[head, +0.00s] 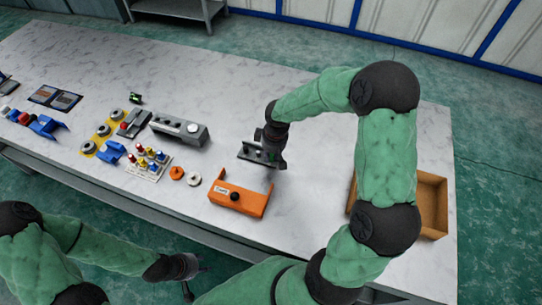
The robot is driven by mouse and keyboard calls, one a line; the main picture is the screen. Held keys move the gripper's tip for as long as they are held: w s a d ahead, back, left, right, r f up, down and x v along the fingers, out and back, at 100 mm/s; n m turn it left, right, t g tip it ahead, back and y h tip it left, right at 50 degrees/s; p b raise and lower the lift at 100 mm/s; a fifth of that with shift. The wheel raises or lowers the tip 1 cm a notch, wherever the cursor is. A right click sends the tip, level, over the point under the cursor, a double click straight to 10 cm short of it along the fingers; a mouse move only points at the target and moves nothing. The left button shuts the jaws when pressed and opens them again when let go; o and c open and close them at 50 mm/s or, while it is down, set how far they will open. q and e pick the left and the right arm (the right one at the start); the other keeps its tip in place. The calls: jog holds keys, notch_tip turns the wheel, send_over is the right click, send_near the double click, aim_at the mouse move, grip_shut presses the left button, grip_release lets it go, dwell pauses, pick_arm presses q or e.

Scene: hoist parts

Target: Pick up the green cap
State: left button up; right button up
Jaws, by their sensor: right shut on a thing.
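My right gripper (264,153) points down over the middle of the table, behind the orange bracket. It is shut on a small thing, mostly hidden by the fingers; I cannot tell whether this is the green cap. A dark grey part shows at the gripper, and I cannot tell whether it belongs to the gripper. A small dark green piece (135,98) lies at the back left of the table, too small to identify surely. My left gripper (196,276) is open and empty, in front of the table's near edge.
An orange bracket (226,202) with a black knob stands in front of my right gripper. A grey housing (180,127), an orange ring (177,173) and a white ring (194,179) are left of it. A wooden box (432,204) stands at the right. The back right tabletop is clear.

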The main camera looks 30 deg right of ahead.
jog(key=shift+r, duration=0.1)
jog(key=shift+r, duration=0.5)
notch_tip(320, 180, up, 2)
jog(key=shift+r+p, duration=0.15)
jog(key=shift+p, duration=0.45)
jog(key=s+a+r+p, duration=0.3)
jog(key=s+a+r, duration=0.6)
jog(key=a, duration=0.1)
send_over(258, 152)
notch_tip(258, 152, down, 3)
jog(key=shift+d+f+b, duration=0.1)
jog(key=shift+f+b, duration=2.85)
jog(key=shift+f, duration=0.35)
